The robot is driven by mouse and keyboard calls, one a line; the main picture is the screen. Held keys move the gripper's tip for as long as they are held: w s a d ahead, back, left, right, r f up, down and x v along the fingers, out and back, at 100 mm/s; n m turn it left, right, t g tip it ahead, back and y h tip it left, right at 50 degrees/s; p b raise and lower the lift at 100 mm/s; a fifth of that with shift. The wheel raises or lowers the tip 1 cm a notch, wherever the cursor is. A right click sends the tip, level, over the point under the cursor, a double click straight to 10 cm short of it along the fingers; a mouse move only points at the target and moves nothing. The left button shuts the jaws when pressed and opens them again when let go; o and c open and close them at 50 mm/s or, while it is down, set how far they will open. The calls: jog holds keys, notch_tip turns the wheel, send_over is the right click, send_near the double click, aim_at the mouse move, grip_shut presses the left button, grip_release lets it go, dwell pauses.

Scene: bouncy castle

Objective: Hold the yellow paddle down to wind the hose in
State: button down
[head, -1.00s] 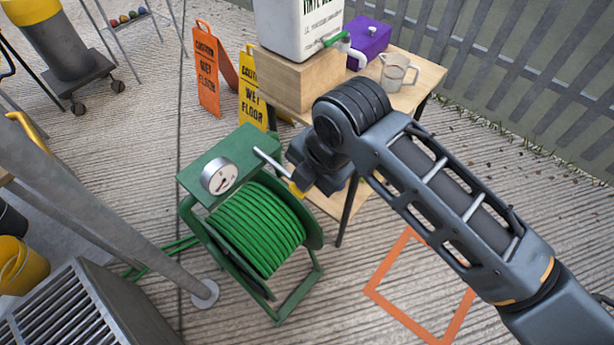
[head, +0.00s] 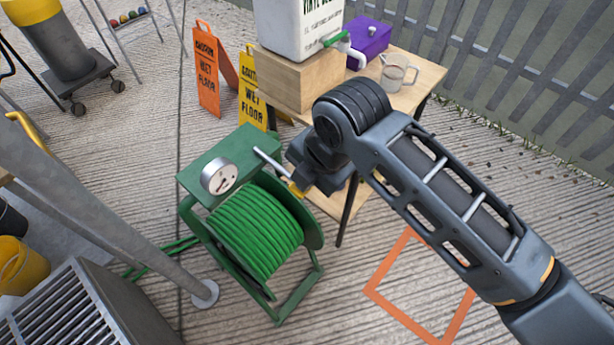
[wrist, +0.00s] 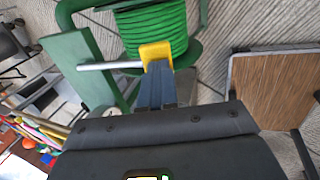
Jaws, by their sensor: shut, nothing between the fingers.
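The green hose reel (head: 255,230) stands on the ground left of my arm, wound with green hose. A metal rod runs from its top housing to the yellow paddle (head: 296,190), mostly covered by my gripper (head: 306,183) in the head view. In the wrist view the yellow paddle (wrist: 155,54) sits at the rod's end, right at the tips of my gripper (wrist: 156,70). The fingers are together with nothing between them. The tips look to be against the paddle; the exact contact is hidden. A round gauge (head: 219,176) is on the housing.
A wooden table (head: 415,85) with a white jug (head: 300,25), a purple box (head: 370,42) and a mug (head: 397,72) stands behind my gripper. Wet-floor signs (head: 207,75) are behind the reel. A grey pole (head: 110,220) slants at left. An orange square (head: 385,310) marks open ground.

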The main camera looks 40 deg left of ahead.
jog(key=shift+r+p, duration=0.65)
jog(key=shift+r, duration=0.25)
